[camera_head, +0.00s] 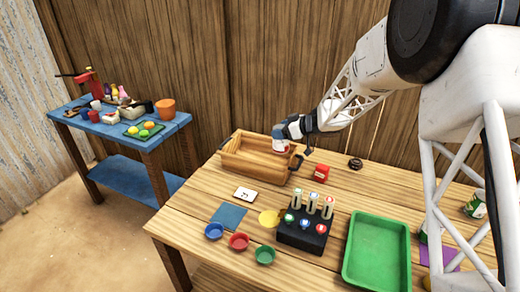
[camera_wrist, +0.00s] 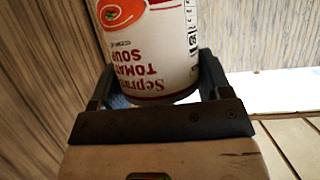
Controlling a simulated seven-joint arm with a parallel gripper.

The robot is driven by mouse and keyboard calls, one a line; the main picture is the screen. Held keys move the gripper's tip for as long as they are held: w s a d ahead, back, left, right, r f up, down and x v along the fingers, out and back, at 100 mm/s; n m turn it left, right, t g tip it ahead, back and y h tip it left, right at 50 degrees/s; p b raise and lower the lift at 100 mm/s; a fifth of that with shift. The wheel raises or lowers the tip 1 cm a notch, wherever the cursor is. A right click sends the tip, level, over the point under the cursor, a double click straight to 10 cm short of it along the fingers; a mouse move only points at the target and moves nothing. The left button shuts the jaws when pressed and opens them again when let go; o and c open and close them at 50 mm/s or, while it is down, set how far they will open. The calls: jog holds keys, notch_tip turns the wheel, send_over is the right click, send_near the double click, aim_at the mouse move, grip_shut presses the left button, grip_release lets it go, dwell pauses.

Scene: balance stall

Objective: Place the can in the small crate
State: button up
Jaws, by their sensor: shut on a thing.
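My gripper (camera_head: 296,132) is over the right part of the wooden crate (camera_head: 250,170), near its back right corner. It is shut on the can (camera_head: 280,146), a red and white tomato soup can. In the wrist view the can (camera_wrist: 150,50) sits between the two fingers, its label upside down in the picture. In the head view the can's lower part overlaps the crate's back right side; I cannot tell whether it is inside the rim. The visible crate floor is empty.
A red box (camera_head: 321,173) and a dark ring (camera_head: 355,163) lie right of the crate. A white card (camera_head: 245,194), a dark rack (camera_head: 302,236), small bowls (camera_head: 239,241) and a green tray (camera_head: 376,255) are in front. A blue table (camera_head: 125,125) stands at the left.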

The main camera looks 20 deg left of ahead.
aim_at(281, 151)
jog(key=shift+f, duration=3.1)
jog(key=shift+f, duration=1.85)
jog(key=shift+f, duration=0.15)
jog(key=o, duration=1.1)
